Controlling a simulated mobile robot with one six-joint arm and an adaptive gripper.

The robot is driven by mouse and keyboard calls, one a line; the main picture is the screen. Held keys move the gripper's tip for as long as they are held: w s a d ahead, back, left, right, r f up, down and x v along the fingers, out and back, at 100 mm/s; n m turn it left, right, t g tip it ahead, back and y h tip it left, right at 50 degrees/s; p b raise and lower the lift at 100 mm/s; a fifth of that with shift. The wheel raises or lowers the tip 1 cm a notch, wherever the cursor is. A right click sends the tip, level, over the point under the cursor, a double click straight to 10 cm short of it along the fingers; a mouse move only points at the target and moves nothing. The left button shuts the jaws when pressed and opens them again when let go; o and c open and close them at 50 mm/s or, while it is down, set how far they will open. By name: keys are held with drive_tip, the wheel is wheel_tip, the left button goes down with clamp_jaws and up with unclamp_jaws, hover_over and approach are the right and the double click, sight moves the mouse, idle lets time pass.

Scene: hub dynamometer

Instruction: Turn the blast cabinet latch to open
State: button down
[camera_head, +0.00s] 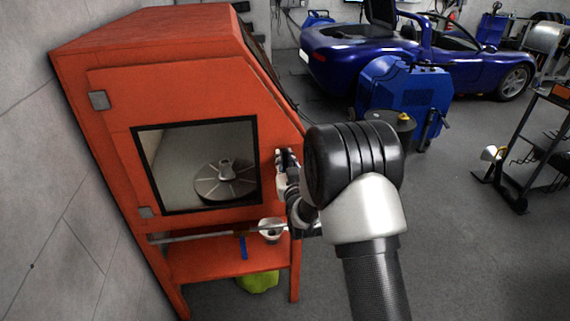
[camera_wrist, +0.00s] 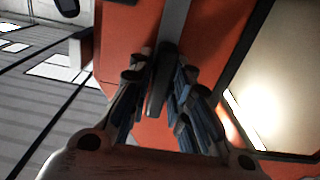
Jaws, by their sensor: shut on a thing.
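The orange blast cabinet (camera_head: 190,95) stands at the left in the head view, its door shut, with a window (camera_head: 170,150) in it. My gripper (camera_head: 285,160) is at the door's right edge, beside the window. In the wrist view, the two fingers of my gripper (camera_wrist: 160,100) are closed around the dark grey latch handle (camera_wrist: 157,95), against the orange door (camera_wrist: 120,40). The latch is mostly hidden behind my gripper in the head view. A grey bar (camera_wrist: 175,20) runs up from the handle in the wrist view.
A dark finned wheel hub (camera_head: 225,182) shows through the window. A blue machine (camera_head: 400,90) and a blue car (camera_head: 390,45) stand behind at right.

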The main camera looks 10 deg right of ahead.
idle(0.5)
drive_tip(key=c, duration=1.7)
unclamp_jaws()
drive_tip(key=shift+o, duration=1.3)
drive_tip(key=shift+s, duration=0.35)
drive_tip(key=s, duration=1.1)
drive_tip(key=shift+s, duration=0.15)
